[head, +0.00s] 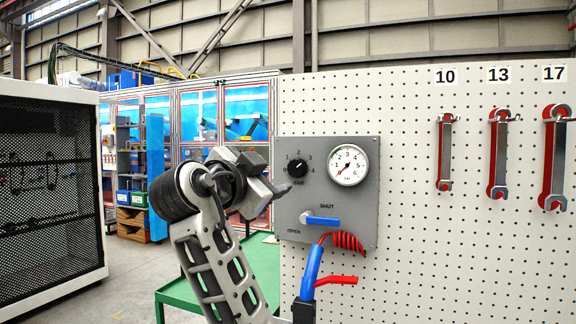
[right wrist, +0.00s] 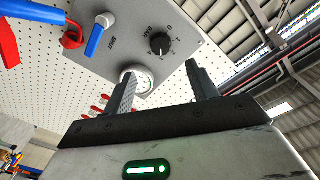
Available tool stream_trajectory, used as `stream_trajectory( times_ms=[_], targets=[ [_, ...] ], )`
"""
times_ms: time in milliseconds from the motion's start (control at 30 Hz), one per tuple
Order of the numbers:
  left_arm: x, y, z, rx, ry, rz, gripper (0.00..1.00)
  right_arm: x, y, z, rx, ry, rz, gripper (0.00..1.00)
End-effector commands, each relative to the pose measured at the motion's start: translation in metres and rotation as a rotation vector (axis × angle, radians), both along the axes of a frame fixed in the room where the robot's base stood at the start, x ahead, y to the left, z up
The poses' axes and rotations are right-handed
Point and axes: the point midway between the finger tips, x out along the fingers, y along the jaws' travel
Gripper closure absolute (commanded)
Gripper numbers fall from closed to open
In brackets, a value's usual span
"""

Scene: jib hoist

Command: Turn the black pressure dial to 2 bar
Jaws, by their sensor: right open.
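The black pressure dial (head: 297,169) is a round knob on the grey panel (head: 364,222), under a printed bar scale. Its white mark seems to point up and to the right; I cannot read the exact value. The dial also shows in the right wrist view (right wrist: 160,43), beyond the fingertips and apart from them. My right gripper (head: 284,190) is just below and left of the dial in the head view. Its fingers (right wrist: 162,73) are spread with nothing between them. My left gripper is not in view.
A pressure gauge (head: 347,166) with a red needle at lower left sits right of the dial. A blue lever (head: 322,221) lies level below. A blue and red air gun (head: 311,273) with coiled red hose hangs under the panel. Wrenches (head: 498,153) hang right on the pegboard (head: 420,260).

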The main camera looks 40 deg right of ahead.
Motion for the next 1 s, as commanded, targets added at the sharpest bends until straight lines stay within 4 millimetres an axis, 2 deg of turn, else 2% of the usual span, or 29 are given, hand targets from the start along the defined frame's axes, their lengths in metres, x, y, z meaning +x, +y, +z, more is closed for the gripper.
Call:
stream_trajectory(
  times_ms=[33, 200, 433, 600, 900, 933, 1000],
  targets=[
    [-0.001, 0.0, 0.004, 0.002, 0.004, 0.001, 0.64, 0.004, -0.012, 0.003, -0.003, 0.004, -0.006, 0.42],
    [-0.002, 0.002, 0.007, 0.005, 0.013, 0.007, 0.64, 0.019, -0.046, 0.003, -0.001, 0.004, -0.004, 0.42],
    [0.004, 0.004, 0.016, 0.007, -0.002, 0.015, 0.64, 0.034, -0.081, 0.002, 0.0, 0.003, -0.003, 0.42],
    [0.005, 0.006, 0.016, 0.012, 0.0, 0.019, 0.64, 0.039, -0.092, 0.0, 0.0, 0.001, -0.001, 0.42],
    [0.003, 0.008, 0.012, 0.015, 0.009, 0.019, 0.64, 0.04, -0.094, -0.001, 0.001, 0.0, 0.001, 0.42],
    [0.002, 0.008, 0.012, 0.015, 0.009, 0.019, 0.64, 0.04, -0.094, -0.001, 0.001, 0.0, 0.001, 0.45],
    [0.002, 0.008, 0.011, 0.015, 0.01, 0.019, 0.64, 0.04, -0.094, 0.0, 0.001, 0.0, 0.001, 0.64]
  ],
)
